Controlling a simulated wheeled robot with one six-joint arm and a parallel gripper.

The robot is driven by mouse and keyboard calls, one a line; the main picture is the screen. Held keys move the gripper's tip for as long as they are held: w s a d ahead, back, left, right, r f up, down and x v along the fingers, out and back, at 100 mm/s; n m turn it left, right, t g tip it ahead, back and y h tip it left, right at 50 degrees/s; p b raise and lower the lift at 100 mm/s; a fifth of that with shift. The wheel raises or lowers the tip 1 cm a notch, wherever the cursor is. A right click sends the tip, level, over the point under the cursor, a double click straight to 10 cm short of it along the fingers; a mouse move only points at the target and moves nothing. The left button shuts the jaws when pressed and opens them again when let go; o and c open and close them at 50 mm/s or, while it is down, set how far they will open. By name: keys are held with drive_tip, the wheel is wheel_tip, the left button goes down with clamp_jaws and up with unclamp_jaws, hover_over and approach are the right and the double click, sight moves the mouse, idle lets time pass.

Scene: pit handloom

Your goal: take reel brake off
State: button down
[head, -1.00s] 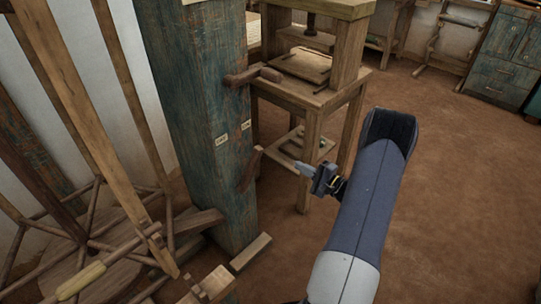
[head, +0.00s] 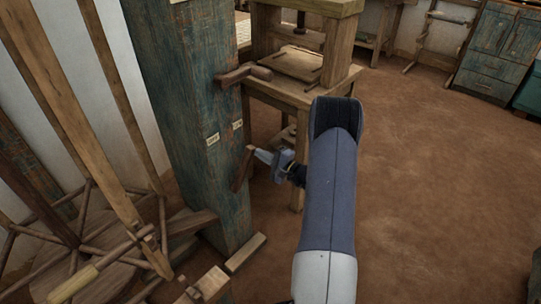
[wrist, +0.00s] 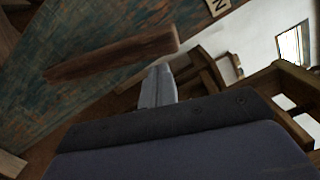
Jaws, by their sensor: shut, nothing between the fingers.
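The lower wooden lever (head: 242,169), which looks like the reel brake handle, is on the side of the blue-green weathered post (head: 190,120), below two small labels (head: 213,140). It slants, with its upper end toward my gripper. My gripper (head: 263,156) is shut and empty, its tip close to the lever's upper end; I cannot tell whether they touch. In the wrist view the lever (wrist: 115,55) lies across the upper left, and the shut fingers (wrist: 158,87) point just below its right end. Part of a label (wrist: 217,6) shows at the top.
A second wooden handle (head: 243,75) sticks out higher on the post. A wooden press stand (head: 300,95) is behind my gripper. Wooden poles and a reel frame (head: 85,240) fill the left. The brown floor (head: 430,170) at right is clear.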

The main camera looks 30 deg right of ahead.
sight(247, 164)
drive_tip(key=shift+s+a, duration=0.1)
drive_tip(key=shift+a, duration=0.1)
idle(0.3)
drive_tip(key=a+n+b, duration=0.1)
drive_tip(key=a+b, duration=0.1)
drive_tip(key=b, duration=0.1)
drive_tip(key=s+a+n+b, duration=0.1)
drive_tip(key=a+n+b, duration=0.1)
drive_tip(key=b, duration=0.1)
drive_tip(key=s+a+r+n+b, duration=0.1)
drive_tip(key=a+b, duration=0.1)
drive_tip(key=b, duration=0.1)
drive_tip(key=shift+s+a+r+n+b, duration=0.1)
drive_tip(key=shift+n+b, duration=0.2)
drive_tip(key=shift+n, duration=0.1)
drive_tip(key=a+n+b, duration=0.1)
drive_tip(key=b, duration=0.1)
drive_tip(key=s+a+n+b, duration=0.1)
drive_tip(key=a+b, duration=0.1)
drive_tip(key=b, duration=0.1)
drive_tip(key=shift+s+r, duration=0.1)
drive_tip(key=shift+r, duration=0.1)
drive_tip(key=shift+a, duration=0.2)
